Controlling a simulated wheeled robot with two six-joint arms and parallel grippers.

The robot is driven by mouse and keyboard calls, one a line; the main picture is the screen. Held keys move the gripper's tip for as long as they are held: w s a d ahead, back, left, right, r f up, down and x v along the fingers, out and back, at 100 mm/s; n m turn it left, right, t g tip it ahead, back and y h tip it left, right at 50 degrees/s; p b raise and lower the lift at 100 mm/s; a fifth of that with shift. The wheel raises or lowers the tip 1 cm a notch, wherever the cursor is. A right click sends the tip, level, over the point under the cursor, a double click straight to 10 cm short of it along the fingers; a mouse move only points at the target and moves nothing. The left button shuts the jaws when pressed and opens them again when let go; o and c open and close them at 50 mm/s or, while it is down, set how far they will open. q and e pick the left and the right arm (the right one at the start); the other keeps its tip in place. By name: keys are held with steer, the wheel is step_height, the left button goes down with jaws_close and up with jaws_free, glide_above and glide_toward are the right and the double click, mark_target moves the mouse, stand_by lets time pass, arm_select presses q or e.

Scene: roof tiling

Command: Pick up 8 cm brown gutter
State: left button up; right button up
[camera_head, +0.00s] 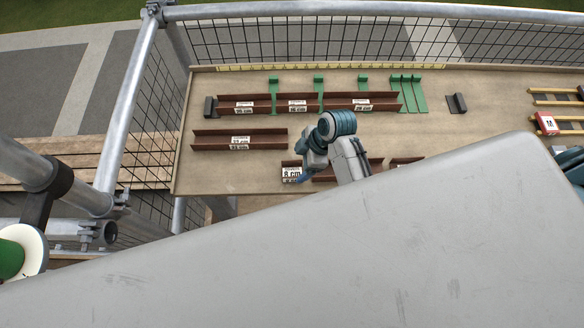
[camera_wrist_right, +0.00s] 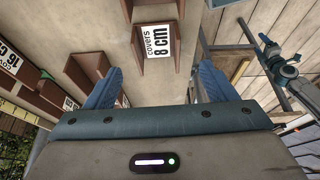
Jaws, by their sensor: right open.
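The brown 8 cm gutter (camera_head: 287,163) lies near the front edge of the table in the head view, its white "8 cm" label facing the front. In the right wrist view the gutter (camera_wrist_right: 138,44) is at the top middle, with the label "covers 8 cm" readable. My right gripper (camera_wrist_right: 160,80) is open and empty; its two blue fingers point toward the gutter and are spread to either side of its line. The gutter appears beyond the fingertips, not held. In the head view my right gripper (camera_head: 302,177) is partly hidden by its wrist beside the gutter.
Other brown gutters lie close by, one at the left (camera_head: 240,139) and several along the back row (camera_head: 300,103). Green brackets (camera_head: 409,93) and dark blocks (camera_head: 456,103) are on the table (camera_head: 215,178). A large grey surface hides the table's front right.

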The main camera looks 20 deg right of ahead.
mark_target(288, 173)
steer(key=shift+a+f, duration=0.15)
steer(key=shift+f, duration=0.1)
steer(key=shift+w+a+f+p, duration=0.1)
steer(key=shift+a+f+p, duration=0.05)
steer(key=shift+f+p, duration=0.15)
steer(key=p+x, duration=0.2)
steer(key=x, duration=0.2)
steer(key=shift+w+a, duration=0.1)
steer(key=shift+w, duration=0.1)
steer(key=shift+f, duration=0.35)
steer(key=shift+c, duration=0.2)
arm_select(q)
steer(key=r, duration=0.1)
steer(key=w+r, duration=0.1)
steer(key=r, duration=0.1)
arm_select(e)
steer(key=c, duration=1)
